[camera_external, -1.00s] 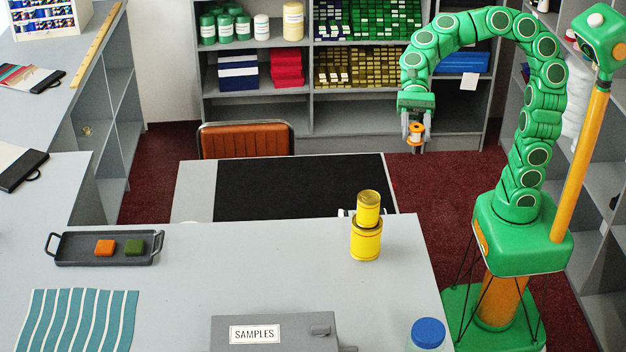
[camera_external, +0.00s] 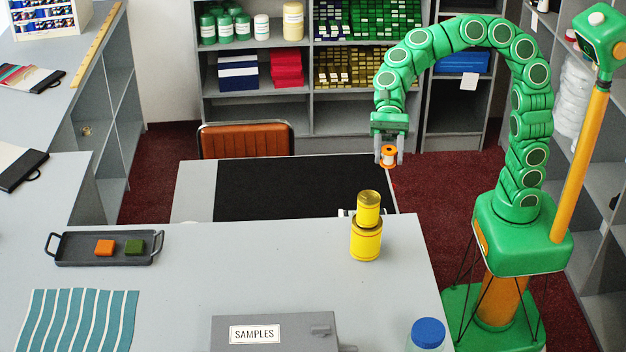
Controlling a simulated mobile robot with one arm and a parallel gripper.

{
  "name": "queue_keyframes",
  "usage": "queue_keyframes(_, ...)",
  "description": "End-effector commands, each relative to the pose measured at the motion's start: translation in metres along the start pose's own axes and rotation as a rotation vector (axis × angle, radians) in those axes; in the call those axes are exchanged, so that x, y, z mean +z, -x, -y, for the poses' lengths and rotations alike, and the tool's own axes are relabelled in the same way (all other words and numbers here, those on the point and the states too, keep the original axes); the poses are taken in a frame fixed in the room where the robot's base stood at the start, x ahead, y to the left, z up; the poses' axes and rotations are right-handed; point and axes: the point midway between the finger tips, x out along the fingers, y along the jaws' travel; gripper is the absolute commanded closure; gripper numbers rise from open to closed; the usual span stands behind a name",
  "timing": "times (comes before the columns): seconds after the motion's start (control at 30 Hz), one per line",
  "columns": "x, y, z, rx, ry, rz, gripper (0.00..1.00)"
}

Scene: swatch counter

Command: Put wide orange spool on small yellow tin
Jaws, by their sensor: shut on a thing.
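The wide orange spool (camera_external: 388,156) has orange ends and a pale middle. My gripper (camera_external: 388,158) is shut on it and holds it in the air, above and slightly right of the yellow tins in the picture. The small yellow tin (camera_external: 368,210) stands upright on top of a larger yellow tin (camera_external: 366,243), near the back right of the grey counter (camera_external: 270,275). The top of the small tin is bare. The spool is clear of both tins.
A tray (camera_external: 75,253) with an orange block (camera_external: 104,247) and a green block (camera_external: 134,246) lies at left. A SAMPLES box (camera_external: 270,332) and a blue-lidded jar (camera_external: 428,334) stand in front. An orange chair (camera_external: 245,141) and a black-topped desk (camera_external: 290,188) are behind.

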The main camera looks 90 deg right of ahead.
Motion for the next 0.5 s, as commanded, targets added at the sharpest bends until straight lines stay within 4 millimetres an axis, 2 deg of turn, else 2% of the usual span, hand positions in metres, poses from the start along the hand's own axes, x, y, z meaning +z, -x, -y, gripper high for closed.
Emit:
queue_keyframes(0.3,-0.031,-0.03,0.028,0.0,-0.003,0.001,0.83)
queue_keyframes(0.5,-0.038,-0.037,0.036,-0.002,0.0,0.001,0.83)
